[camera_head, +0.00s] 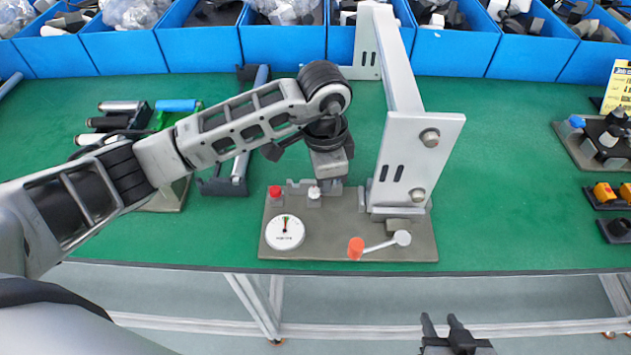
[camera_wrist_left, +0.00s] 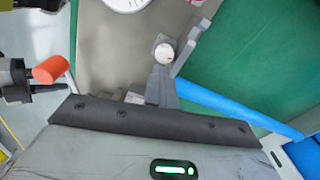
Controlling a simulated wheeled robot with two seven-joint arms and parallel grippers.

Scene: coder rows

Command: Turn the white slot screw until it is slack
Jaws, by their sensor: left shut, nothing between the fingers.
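The white slot screw (camera_head: 314,193) stands on the grey base plate (camera_head: 340,246), between a red knob (camera_head: 275,191) and the tall light-grey bracket (camera_head: 396,145). My left gripper (camera_head: 331,184) is shut and empty, pointing down just beside and behind the screw. In the left wrist view, the white screw head (camera_wrist_left: 165,52) is just beyond the shut fingertips (camera_wrist_left: 161,70); I cannot tell whether they touch. A white round dial (camera_head: 285,232) lies at the plate's front left. My right gripper (camera_head: 442,325) is low at the front, off the table, with fingers apart and empty.
An orange-tipped lever (camera_head: 380,245) sits at the plate's front. Blue bins (camera_head: 284,44) line the table's back. A rack of cylinders (camera_head: 120,118) stands at the left, other fixtures (camera_head: 600,140) at the right.

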